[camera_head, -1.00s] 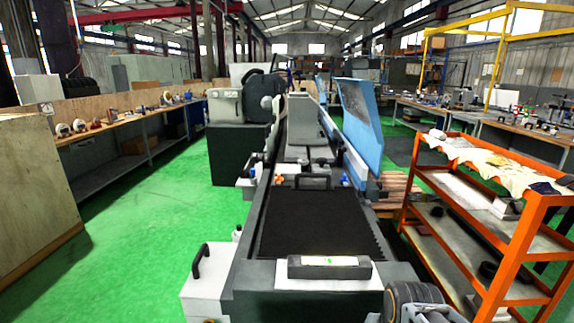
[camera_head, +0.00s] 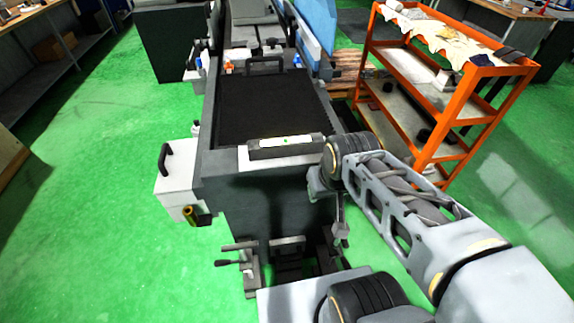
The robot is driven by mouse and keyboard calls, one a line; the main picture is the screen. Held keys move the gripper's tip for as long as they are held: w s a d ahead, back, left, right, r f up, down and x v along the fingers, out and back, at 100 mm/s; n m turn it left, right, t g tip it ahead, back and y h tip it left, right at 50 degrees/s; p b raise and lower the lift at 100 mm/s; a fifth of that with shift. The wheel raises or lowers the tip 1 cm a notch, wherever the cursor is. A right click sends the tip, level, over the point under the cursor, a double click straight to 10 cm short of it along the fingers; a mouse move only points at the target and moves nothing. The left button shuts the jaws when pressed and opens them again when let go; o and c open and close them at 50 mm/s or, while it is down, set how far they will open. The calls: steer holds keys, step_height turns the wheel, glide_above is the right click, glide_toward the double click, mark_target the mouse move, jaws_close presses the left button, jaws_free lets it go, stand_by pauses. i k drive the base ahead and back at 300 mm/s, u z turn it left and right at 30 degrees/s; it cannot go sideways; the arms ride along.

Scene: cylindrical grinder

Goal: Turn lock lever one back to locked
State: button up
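At the foot of the machine's near end, a small lever with a dark knob (camera_head: 226,263) sticks out to the left from a metal bracket (camera_head: 250,268). The frames do not show for certain that this is lock lever one, or whether it is locked. My arm reaches in from the lower right, and its wrist is at the right corner of the machine's near end. A small grey part (camera_head: 341,225) hangs below the wrist, apart from the knobbed lever and to its right. It may be my gripper; its fingers cannot be made out.
A grey box with a black handle (camera_head: 165,160) juts from the machine's left side. A dark bellows cover (camera_head: 265,105) lies on top. An orange shelf cart (camera_head: 455,120) stands to the right. Green floor (camera_head: 100,220) at left is clear.

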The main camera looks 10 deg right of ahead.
mark_target(346, 264)
steer(key=z, duration=0.05)
steer(key=k, duration=1.15)
steer(key=u, duration=0.7)
steer(key=i, duration=0.45)
steer(key=u, duration=0.05)
